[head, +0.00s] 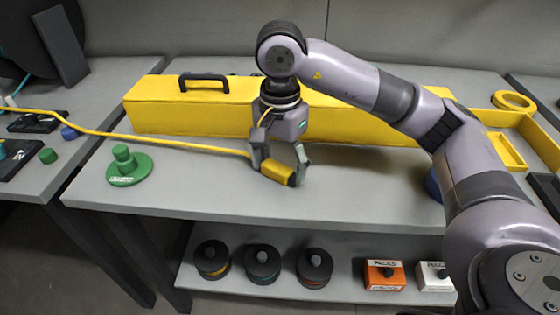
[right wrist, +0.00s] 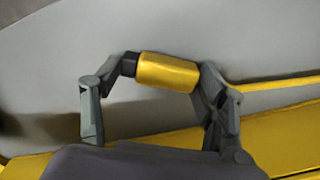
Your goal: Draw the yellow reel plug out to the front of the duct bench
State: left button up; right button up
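The yellow reel plug (head: 277,172) is a short yellow cylinder with a dark end. It is at my right gripper (head: 280,167), over the front middle part of the duct bench (head: 215,195). In the right wrist view the plug (right wrist: 167,72) spans between the two fingertips of the gripper (right wrist: 165,75), which are closed against its ends. A yellow cable (head: 180,143) runs from the plug to the left, across the gap to the side table. Whether the plug touches the bench top is hard to tell. My left gripper is not in view.
A long yellow duct (head: 165,110) with a black handle (head: 204,80) lies along the back of the bench. A green knobbed disc (head: 128,167) stands at the bench's left. A lower shelf (head: 340,280) holds dark reels and small boxes. The bench's front strip is clear.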

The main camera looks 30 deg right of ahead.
jog(key=o, duration=0.5)
notch_tip(320, 180, up, 12)
dwell(0.8)
